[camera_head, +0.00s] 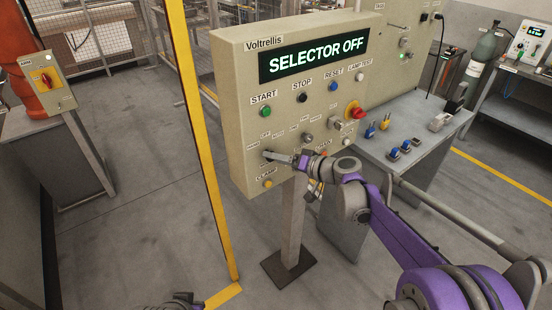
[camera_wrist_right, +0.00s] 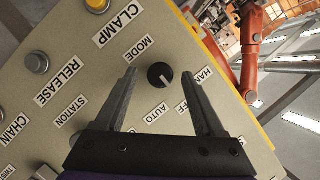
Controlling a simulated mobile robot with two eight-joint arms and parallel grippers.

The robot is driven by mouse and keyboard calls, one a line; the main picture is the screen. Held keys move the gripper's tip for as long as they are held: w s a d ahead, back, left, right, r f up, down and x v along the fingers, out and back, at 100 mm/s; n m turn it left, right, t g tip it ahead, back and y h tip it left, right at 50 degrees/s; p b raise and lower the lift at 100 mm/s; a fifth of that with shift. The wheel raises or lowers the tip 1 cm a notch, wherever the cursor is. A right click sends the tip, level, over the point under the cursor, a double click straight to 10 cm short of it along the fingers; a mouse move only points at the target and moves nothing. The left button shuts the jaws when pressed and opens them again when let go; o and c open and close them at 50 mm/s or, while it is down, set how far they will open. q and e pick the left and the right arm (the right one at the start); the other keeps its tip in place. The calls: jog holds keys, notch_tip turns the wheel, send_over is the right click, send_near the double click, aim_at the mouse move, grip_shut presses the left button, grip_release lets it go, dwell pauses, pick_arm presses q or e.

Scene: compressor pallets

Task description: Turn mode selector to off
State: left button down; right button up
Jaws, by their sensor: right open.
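The control panel (camera_head: 225,110) stands on a post, and its green display (camera_head: 316,58) reads "SELECTOR OFF". The mode selector is a small black knob (camera_wrist_right: 160,76) with a white pointer line, next to the labels MODE, HAND, AUTO and a partly covered OFF. In the wrist view the line points down toward the OFF label. My right gripper (camera_head: 274,156) is open at the panel's lower left. Its fingers lie either side of the knob with gaps, apart from it. In the head view the gripper hides the knob. Only a piece of my left arm shows at the bottom edge.
A clamp button (camera_head: 268,184) sits just below my right gripper. Other knobs and a red emergency stop (camera_head: 355,111) are to the right. A yellow post (camera_head: 200,130) stands left of the panel. A grey table (camera_head: 408,125) with padlocks is behind on the right.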

jog(key=v, duration=1)
jog(key=shift+b, duration=0.3)
jog(key=shift+d, duration=0.1)
jog(key=s+f+g+h, duration=0.2)
jog(key=s+f+h, duration=0.15)
jog(key=s, duration=0.55)
jog(key=s+f+g+h, duration=0.15)
jog(key=s+f, duration=0.25)
jog(key=s, duration=0.5)
jog(key=s+d+f+h, duration=0.3)
jog(key=s+d+f, duration=0.1)
jog(key=s, duration=0.2)
jog(key=s+d+f+m+h, duration=0.1)
jog(key=s+d+f+h, duration=0.2)
jog(key=s, duration=0.4)
jog(key=shift+d+f+h, duration=0.3)
jog(key=shift+d+f, duration=0.15)
jog(key=shift+d, duration=0.4)
jog(key=shift+s, duration=0.1)
